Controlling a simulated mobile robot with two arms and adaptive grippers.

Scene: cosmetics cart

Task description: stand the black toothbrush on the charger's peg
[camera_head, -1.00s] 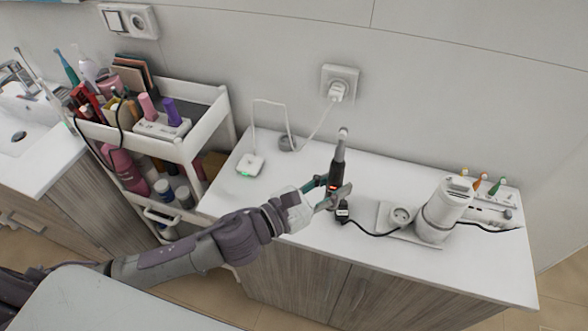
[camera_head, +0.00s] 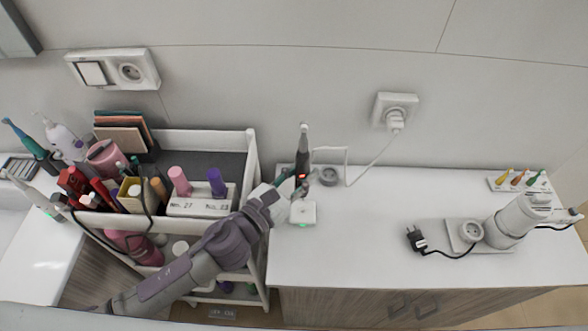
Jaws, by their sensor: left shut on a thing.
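The black toothbrush (camera_head: 303,160) is upright, with its white head at the top and a red light on its body. My left gripper (camera_head: 293,184) is shut on the lower part of its handle. The white charger (camera_head: 303,213) lies on the counter just below the gripper in the head view, with a green light at its front. The toothbrush's foot and the charger's peg are hidden or too small to make out, so I cannot tell whether they touch. My right gripper is not in view.
The charger's cable runs past a small grey round item (camera_head: 328,177) to the wall socket (camera_head: 396,112). A cart (camera_head: 252,165) full of cosmetics stands to the left. The counter's middle is clear.

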